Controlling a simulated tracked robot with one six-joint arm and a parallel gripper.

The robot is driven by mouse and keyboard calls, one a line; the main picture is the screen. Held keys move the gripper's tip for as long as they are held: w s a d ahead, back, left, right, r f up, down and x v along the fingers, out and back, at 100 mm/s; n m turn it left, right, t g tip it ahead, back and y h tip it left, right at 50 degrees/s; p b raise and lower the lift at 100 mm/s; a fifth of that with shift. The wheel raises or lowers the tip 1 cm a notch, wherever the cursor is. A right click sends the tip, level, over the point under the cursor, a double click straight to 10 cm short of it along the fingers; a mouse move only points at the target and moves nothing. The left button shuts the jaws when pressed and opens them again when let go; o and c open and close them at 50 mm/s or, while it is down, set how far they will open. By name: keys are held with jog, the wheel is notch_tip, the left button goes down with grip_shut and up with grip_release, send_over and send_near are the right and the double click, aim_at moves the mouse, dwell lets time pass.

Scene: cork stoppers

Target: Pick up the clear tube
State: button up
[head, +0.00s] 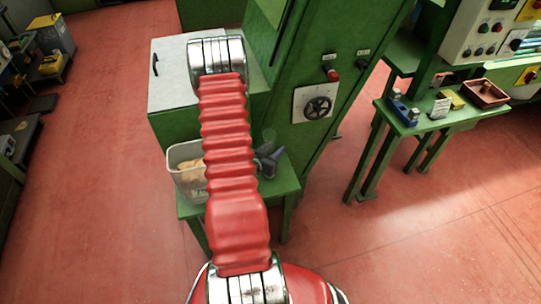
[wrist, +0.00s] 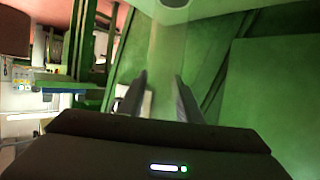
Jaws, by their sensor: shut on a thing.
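The clear tube (head: 269,136) is a faint, see-through shape standing up from my gripper (head: 268,158), just above the small green table. In the wrist view the tube (wrist: 166,48) shows as a pale, nearly invisible band running between the two dark fingers of my gripper (wrist: 161,78). My gripper is shut on the tube, one finger on each side. My red ribbed arm hides part of the table in the head view, and I cannot tell whether the tube touches anything below.
A translucent bin (head: 186,182) of tan stoppers stands on the green table (head: 191,210), left of my gripper and partly behind my arm. A second green bench (head: 420,126) with small items stands at right.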

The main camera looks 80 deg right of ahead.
aim_at(273, 132)
jog(key=shift+r, duration=0.1)
notch_tip(273, 132, up, 10)
jog(key=shift+f, duration=0.15)
dwell(0.6)
jog(key=shift+s, duration=0.15)
dwell(1.0)
